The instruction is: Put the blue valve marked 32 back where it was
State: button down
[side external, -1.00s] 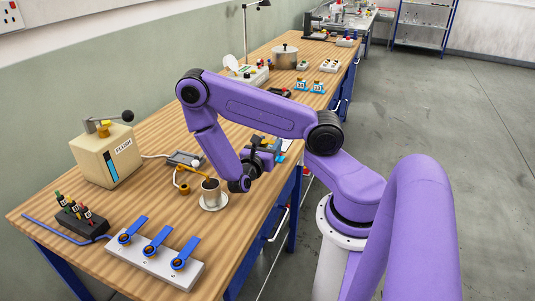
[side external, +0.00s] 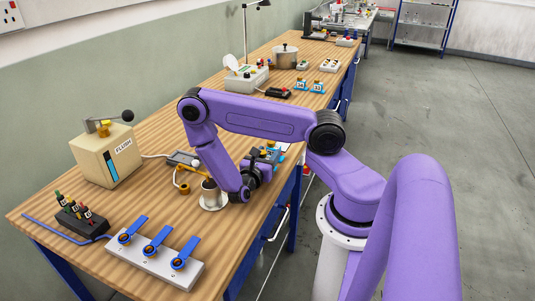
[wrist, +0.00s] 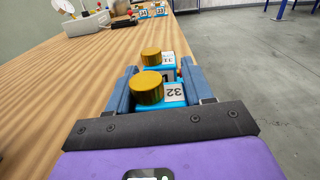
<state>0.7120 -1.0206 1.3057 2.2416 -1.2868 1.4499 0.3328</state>
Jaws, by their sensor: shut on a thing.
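The blue valve marked 32 (wrist: 174,92), with a round gold knob on top, sits between the two fingers of my gripper (wrist: 158,66) in the wrist view. My gripper is shut on it. Its label reads upside down there. A second blue valve with a gold knob (wrist: 151,55) and a white label stands just beyond it, close to the fingertips; I cannot tell whether they touch. In the side external view my gripper (side external: 258,168) is low over the bench's right edge, and the valves there are small and partly hidden by it.
A metal cup (side external: 211,192) stands on a saucer left of my wrist. A grey block with three blue levers (side external: 155,252) is at the front. A cream FLUSH box (side external: 106,157) stands at the left. Two more blue valves (side external: 309,87) stand farther along the bench (side external: 180,126).

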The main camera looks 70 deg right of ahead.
jog(key=shift+f, duration=0.3)
jog(key=shift+c, duration=2.2)
grip_release()
jog(key=shift+r, duration=0.6)
jog(key=a, duration=1.2)
